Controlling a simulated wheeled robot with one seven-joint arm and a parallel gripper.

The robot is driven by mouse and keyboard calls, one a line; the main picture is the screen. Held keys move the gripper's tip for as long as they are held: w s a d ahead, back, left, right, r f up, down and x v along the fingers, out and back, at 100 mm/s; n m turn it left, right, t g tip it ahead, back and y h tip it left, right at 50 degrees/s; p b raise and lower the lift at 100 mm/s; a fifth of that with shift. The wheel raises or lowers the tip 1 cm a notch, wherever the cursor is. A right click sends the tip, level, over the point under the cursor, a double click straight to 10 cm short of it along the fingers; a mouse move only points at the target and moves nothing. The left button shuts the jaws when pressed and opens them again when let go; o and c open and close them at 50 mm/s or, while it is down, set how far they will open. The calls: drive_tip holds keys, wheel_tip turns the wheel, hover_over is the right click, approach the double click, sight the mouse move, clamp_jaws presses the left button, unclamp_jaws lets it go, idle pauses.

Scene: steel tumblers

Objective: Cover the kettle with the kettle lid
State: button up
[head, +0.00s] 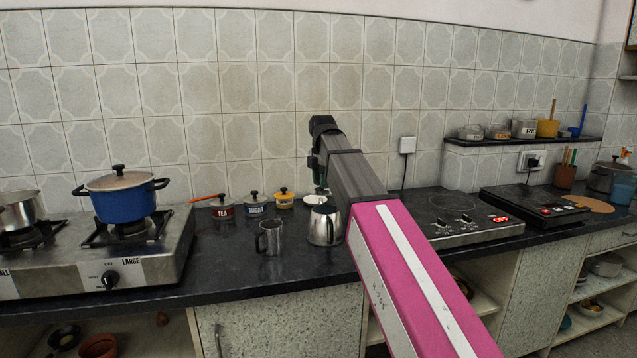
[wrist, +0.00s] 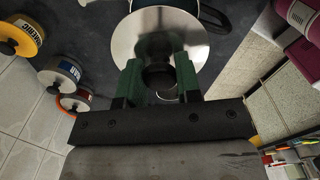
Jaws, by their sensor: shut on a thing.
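The steel kettle (head: 323,228) stands upright on the dark counter in the head view. My gripper (head: 320,172) is above it, pointing down, partly hidden behind my own arm. In the wrist view my gripper (wrist: 159,82) has its green fingers shut on the dark knob of the kettle lid (wrist: 131,42), a round shiny steel disc. In the head view the lid shows only as a small sliver under the fingers, above the kettle and apart from it. The kettle's opening is hard to make out in the wrist view.
A steel mug (head: 270,239) stands just left of the kettle. A blue pot (head: 124,200) sits on the stove at left. An induction cooktop (head: 452,219) is at right.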

drive_tip(key=shift+d+r, duration=0.15)
drive_tip(key=shift+d, duration=0.55)
drive_tip(key=shift+f, duration=2.75)
drive_tip(key=shift+f, duration=0.8)
drive_tip(key=o, duration=1)
drive_tip(key=shift+r, duration=0.1)
